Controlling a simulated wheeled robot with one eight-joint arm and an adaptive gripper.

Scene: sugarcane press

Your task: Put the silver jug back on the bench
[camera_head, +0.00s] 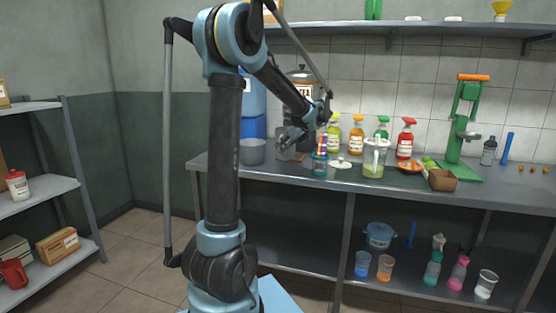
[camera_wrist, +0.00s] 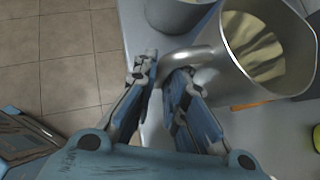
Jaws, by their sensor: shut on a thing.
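The silver jug (camera_wrist: 232,83) fills the upper right of the wrist view, mouth toward the camera, with pale yellowish reflections or contents inside. Its handle (camera_wrist: 192,56) reaches left between the fingers of my gripper (camera_wrist: 163,74), which is shut on it. In the head view my gripper (camera_head: 291,138) is over the left part of the metal bench (camera_head: 300,175). The jug (camera_head: 289,155) is mostly hidden there behind the gripper. It is at or just above the bench top; I cannot tell whether it touches.
A grey pot (camera_head: 252,152) stands left of the jug. A large lidded container (camera_head: 302,90) stands behind. The bench front edge is mostly clear.

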